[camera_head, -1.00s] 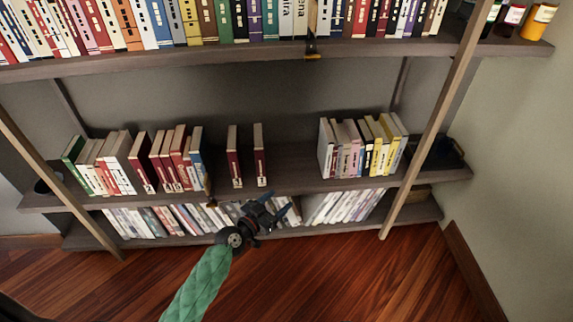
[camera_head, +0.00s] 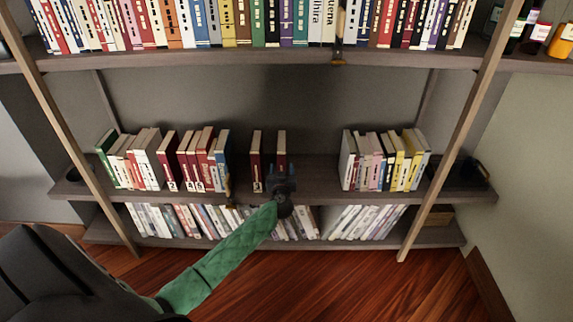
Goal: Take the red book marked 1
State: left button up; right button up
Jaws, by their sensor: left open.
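Two dark red books stand upright, apart from the others, on the middle shelf. The left one (camera_head: 256,161) shows its whole spine with a pale label low down, too small to read surely. The right one (camera_head: 282,149) has its lower part hidden behind my left gripper (camera_head: 282,181). That gripper is open, with its fingers pointing toward the right book; I cannot tell whether they touch it or reach around it. Several more red books (camera_head: 187,160) stand in a group to the left, with small labels low on their spines. My right gripper is out of view.
The middle shelf (camera_head: 315,187) has free room between the two books and a pale and yellow group (camera_head: 386,160) on the right. A small bookend-like object (camera_head: 228,188) stands left of the pair. A lower shelf holds pale books (camera_head: 365,222), and a full shelf is above.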

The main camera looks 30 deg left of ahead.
pick_arm(q)
jog(key=shift+x, duration=0.95)
jog(key=b+x, duration=0.1)
jog(key=x, duration=0.2)
jog(key=shift+w+a+f, duration=0.1)
jog(key=shift+w+a, duration=0.35)
jog(key=shift+w, duration=0.15)
grip_shut()
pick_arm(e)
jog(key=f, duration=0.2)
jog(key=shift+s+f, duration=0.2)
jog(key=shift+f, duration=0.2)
